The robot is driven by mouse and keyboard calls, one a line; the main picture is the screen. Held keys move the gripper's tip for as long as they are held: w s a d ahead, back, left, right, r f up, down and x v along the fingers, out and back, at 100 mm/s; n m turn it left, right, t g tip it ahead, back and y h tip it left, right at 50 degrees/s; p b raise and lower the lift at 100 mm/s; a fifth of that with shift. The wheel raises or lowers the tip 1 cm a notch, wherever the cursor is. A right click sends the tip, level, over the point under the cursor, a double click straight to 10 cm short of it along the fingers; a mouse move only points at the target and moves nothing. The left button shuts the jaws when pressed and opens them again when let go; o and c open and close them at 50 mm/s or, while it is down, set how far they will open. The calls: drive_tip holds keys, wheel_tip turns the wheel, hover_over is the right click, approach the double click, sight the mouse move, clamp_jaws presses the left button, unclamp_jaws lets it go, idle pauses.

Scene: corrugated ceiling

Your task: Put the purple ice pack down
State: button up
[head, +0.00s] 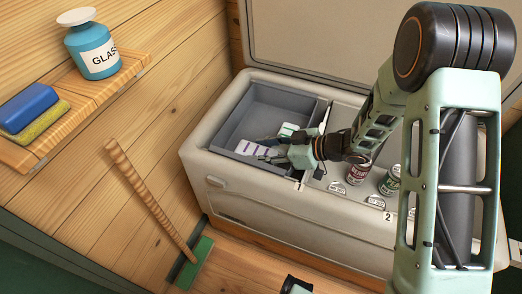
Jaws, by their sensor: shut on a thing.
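A white ice pack with purple markings (248,148) is in the grey tray (238,117) inside the left part of an open cooler (240,186). My gripper (270,152) reaches into the tray from the right and is shut on the right end of the ice pack. I cannot tell whether the pack touches the tray floor. Another pale pack with green (288,130) is just behind my gripper, partly hidden.
The cooler's right compartment holds several cans, including a red one (358,173) and a green one (390,181). The open lid (310,45) stands behind. A brush (150,200) leans at front left. A shelf (95,92) holds a bottle (92,45) and sponges (28,106). The tray's left part is clear.

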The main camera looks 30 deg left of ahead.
drive_tip(key=shift+f, duration=0.15)
drive_tip(key=o, duration=1.1)
drive_tip(key=shift+w+d+r, duration=0.1)
drive_tip(key=shift+d+r, duration=0.15)
drive_tip(key=shift+r, duration=0.1)
drive_tip(key=p+v, duration=0.2)
drive_tip(key=v, duration=0.9)
drive_tip(key=shift+d, duration=0.2)
drive_tip(key=shift+w, duration=0.1)
